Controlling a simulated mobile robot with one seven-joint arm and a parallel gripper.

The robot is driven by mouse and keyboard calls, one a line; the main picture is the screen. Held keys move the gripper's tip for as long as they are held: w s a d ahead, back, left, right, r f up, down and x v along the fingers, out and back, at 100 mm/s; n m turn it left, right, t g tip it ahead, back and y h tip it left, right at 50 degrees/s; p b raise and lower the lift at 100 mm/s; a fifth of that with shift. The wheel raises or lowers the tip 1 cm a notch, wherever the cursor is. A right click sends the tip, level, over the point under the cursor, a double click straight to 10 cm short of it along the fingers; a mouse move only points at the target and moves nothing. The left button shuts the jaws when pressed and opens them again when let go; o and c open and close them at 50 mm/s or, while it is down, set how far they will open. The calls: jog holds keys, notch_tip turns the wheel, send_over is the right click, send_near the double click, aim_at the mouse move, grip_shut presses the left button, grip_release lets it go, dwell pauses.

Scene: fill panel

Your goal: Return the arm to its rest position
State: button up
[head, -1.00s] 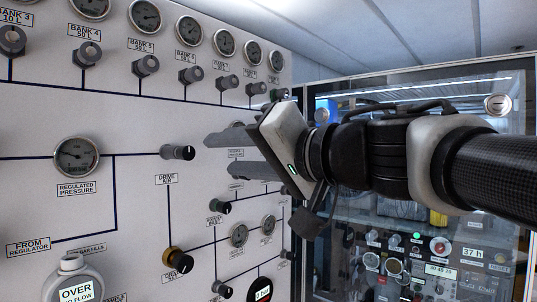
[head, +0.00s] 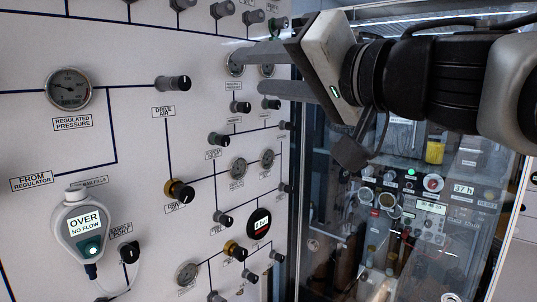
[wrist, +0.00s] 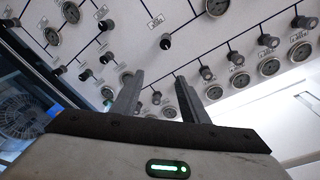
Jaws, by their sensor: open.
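My gripper (head: 262,70) is at the upper middle of the head view, in front of the white fill panel (head: 60,145). Its two fingers are apart with nothing between them. They point left and overlap the panel's gauges in the picture; I cannot tell the exact gap to the panel. My arm reaches in from the upper right. In the wrist view, both fingers of the gripper (wrist: 158,98) stand spread, with panel knobs and gauges behind them.
The panel carries a regulated pressure gauge (head: 68,88), a drive air knob (head: 173,83) and several other knobs. An analyser reading OVER NO FLOW (head: 83,225) hangs at lower left. A glass-fronted cabinet (head: 440,240) stands at right.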

jog(key=w+d+f+m+t+h, duration=0.1)
jog(key=w+d+m+t+h, duration=0.15)
jog(key=d+h, duration=0.3)
jog(key=w+d+f+m+t+h, duration=0.2)
jog(key=d+t+h, duration=0.15)
jog(key=d, duration=0.25)
jog(key=d+f+m+g+h, duration=0.1)
jog(key=d+f+g+h, duration=0.2)
jog(key=d+f+h, duration=0.5)
jog(key=s+a+f+n+g+y, duration=0.2)
jog(key=s+f+g, duration=0.3)
jog(key=f, duration=0.8)
jog(key=s+a+f+n+g+y, duration=0.2)
jog(key=s+f+g, duration=0.3)
jog(key=s+f, duration=0.6)
jog(key=shift+a+f+n+g, duration=0.4)
jog(key=shift+f+n, duration=0.25)
jog(key=shift+f, duration=0.2)
jog(key=shift+o, duration=0.4)
